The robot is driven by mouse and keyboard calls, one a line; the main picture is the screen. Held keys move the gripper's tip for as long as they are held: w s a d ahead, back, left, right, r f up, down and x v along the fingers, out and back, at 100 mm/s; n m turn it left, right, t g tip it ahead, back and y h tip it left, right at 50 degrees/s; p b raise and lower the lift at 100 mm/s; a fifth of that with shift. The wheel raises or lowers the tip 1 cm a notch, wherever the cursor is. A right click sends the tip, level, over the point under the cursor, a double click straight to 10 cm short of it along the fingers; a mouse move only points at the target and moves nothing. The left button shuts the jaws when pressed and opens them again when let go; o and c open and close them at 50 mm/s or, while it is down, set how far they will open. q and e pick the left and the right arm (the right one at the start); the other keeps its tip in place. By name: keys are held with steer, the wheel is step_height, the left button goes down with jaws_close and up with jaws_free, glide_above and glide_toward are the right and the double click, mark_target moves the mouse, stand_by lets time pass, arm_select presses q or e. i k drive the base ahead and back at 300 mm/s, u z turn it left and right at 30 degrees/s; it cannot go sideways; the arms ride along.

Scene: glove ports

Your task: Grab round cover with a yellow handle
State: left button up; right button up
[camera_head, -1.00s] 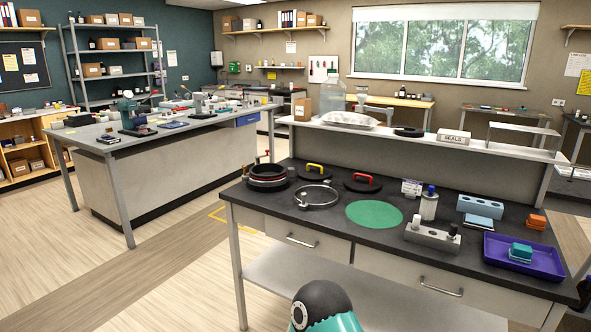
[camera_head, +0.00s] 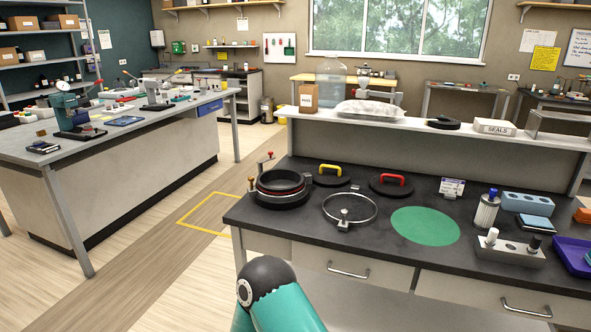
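The round cover with a yellow handle (camera_head: 331,177) lies on the dark worktop (camera_head: 300,235). It is a black disc with an arched yellow grip on top, behind and to the right of a black ring-shaped port (camera_head: 283,188). A similar black round cover with a red handle (camera_head: 391,184) lies to its right. A teal and black part of my own arm shows at the bottom, in front of the bench. Neither gripper is in view.
A metal clamp ring (camera_head: 350,208) lies in front of the covers. A green round mat (camera_head: 425,226) lies to the right. Further right are a filter cartridge (camera_head: 486,209), a grey block with holes (camera_head: 510,248) and a purple tray (camera_head: 573,256). A raised shelf (camera_head: 440,136) runs behind.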

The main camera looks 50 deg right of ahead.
mark_target(328, 175)
steer(key=u, duration=0.15)
steer(key=i, duration=0.85)
steer(key=z, duration=1.9)
steer(key=k, duration=0.9)
steer(key=z, duration=0.2)
steer(key=i, duration=0.9)
steer(key=u, duration=0.05)
